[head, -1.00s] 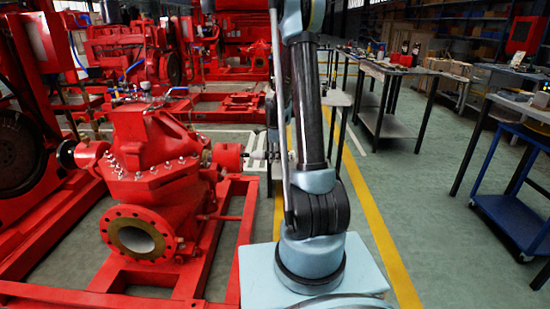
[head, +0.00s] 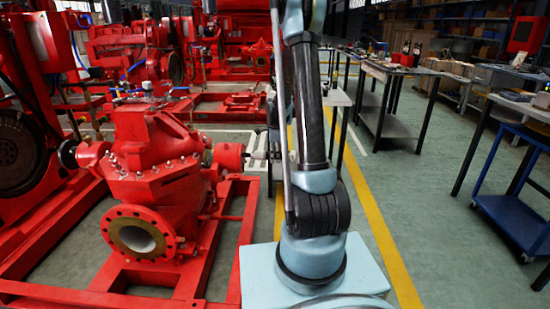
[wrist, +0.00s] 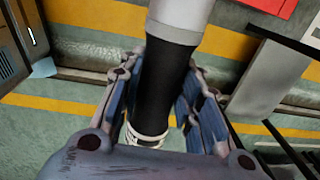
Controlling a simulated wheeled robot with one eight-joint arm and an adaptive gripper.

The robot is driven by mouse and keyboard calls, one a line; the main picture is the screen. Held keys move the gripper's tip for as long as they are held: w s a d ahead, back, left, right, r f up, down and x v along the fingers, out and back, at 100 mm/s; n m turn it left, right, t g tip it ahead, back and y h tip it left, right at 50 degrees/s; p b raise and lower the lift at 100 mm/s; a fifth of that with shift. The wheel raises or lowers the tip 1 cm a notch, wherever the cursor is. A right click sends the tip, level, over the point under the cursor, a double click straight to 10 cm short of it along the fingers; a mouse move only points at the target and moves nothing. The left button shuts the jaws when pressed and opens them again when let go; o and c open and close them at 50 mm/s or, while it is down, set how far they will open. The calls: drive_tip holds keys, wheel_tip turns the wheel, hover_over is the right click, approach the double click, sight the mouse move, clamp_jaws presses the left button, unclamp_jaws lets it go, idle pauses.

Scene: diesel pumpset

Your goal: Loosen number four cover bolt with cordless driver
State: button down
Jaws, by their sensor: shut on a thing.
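In the wrist view, my gripper (wrist: 166,85) is shut on the cordless driver (wrist: 168,68). Its two fingers press on either side of a black, rounded grip, and a pale grey body extends above it toward the top edge. The driver's tip is out of view. In the head view, the red pump (head: 150,165) stands at left, with a row of small silver cover bolts (head: 150,168) along its casing flange. I cannot tell which bolt is number four.
A red base frame (head: 225,240) surrounds the pump. Other red pumpsets (head: 130,50) stand behind it. A workbench (head: 400,72) and a blue trolley (head: 510,215) are at right. The green floor (head: 400,200) between them and my arm is clear.

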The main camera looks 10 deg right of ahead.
drive_tip(key=shift+a, duration=0.35)
idle(0.9)
drive_tip(key=shift+d, duration=0.35)
idle(1.5)
